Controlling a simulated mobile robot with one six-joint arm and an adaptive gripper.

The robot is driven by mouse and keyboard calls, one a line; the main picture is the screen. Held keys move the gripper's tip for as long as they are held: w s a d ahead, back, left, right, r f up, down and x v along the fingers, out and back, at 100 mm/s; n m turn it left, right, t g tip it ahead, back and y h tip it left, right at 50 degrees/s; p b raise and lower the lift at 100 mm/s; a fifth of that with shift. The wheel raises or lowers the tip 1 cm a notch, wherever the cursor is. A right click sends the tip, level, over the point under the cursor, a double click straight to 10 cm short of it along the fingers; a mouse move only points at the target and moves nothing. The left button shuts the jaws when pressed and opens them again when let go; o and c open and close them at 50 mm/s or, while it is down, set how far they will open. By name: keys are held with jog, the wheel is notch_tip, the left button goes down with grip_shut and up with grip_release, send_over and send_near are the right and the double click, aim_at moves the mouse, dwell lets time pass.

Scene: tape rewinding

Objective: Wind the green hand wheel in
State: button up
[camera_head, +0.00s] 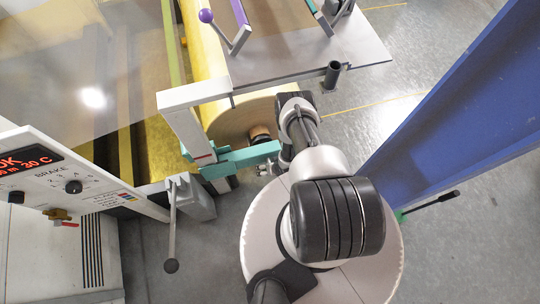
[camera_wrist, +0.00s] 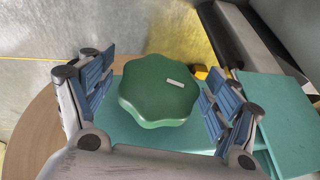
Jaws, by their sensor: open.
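The green hand wheel (camera_wrist: 158,100) is a lobed knob with a small white mark near its top right. In the wrist view it sits between the two blue-padded fingers of my gripper (camera_wrist: 160,92), which are spread open. A gap shows at the left finger; the right finger is close to the wheel's edge, and I cannot tell if it touches. A teal bracket (camera_wrist: 258,105) lies behind the wheel. In the head view my arm hides the wheel, and the teal bracket (camera_head: 240,157) extends left from there.
A large roll (camera_head: 235,118) stands behind the bracket. A grey shelf (camera_head: 310,55) is above. A blue beam (camera_head: 450,95) runs along the right. Grey floor is clear beyond the shelf.

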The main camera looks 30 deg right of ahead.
jog(key=shift+c, duration=0.3)
jog(key=c, duration=1)
jog(key=shift+f+b, duration=0.1)
jog(key=shift+b, duration=0.25)
jog(key=shift+d+y+b, duration=0.1)
jog(key=shift+y+b, duration=0.2)
jog(key=shift+y, duration=0.2)
jog(key=shift+m+t+y, duration=0.3)
jog(key=shift+t+y, duration=0.1)
jog(key=shift+y, duration=0.5)
jog(key=o, duration=1.1)
jog(key=shift+c, duration=0.2)
